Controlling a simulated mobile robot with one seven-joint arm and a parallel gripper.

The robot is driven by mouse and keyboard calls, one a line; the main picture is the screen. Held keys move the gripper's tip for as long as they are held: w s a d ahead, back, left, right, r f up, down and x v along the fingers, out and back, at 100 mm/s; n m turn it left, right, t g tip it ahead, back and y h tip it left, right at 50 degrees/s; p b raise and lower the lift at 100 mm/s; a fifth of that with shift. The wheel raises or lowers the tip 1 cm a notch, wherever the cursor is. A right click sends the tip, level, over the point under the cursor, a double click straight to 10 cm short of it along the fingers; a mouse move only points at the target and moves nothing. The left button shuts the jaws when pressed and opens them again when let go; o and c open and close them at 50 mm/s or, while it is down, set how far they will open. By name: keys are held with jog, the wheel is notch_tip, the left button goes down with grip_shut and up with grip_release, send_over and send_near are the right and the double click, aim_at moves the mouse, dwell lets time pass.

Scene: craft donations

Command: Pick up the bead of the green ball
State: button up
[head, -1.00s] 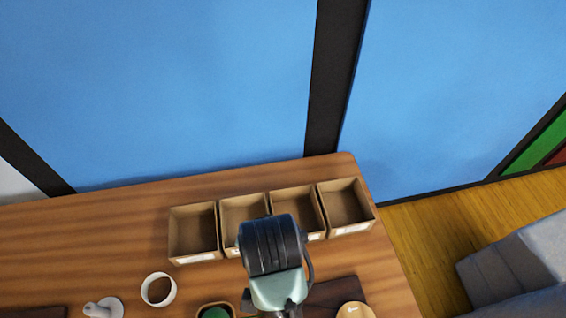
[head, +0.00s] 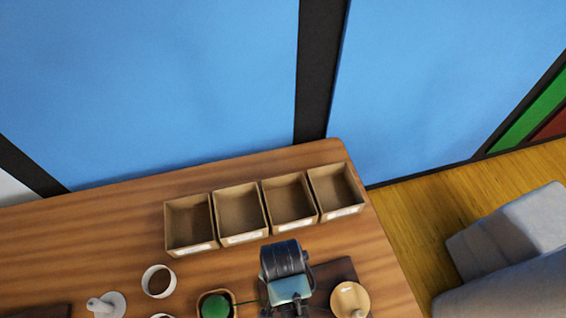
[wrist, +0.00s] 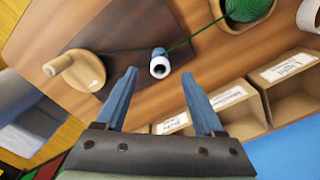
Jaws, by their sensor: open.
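The green ball (wrist: 250,8) is wound yarn in a wooden bowl (wrist: 222,22); it also shows in the head view (head: 215,306). A green strand runs from it to the bead (wrist: 159,66), a small short tube, white-ended with a dark hole and a teal side. The bead lies at the edge of a dark mat (wrist: 120,45). My gripper (wrist: 159,74) is open, its two blue-grey fingers apart on either side of the bead in the wrist view, nothing held. Its height above the bead is hard to tell. In the head view my arm hides the bead.
Several open cardboard boxes (head: 240,212) with labels stand in a row behind. A wooden dish with a peg (wrist: 85,72) sits on the mat. A white ring-shaped cup (head: 159,281) and a white peg stand (head: 106,304) are at left.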

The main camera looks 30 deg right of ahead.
jog(key=shift+w+d+f, duration=0.1)
jog(key=shift+d+f, duration=0.05)
jog(key=shift+f, duration=1.65)
grip_shut()
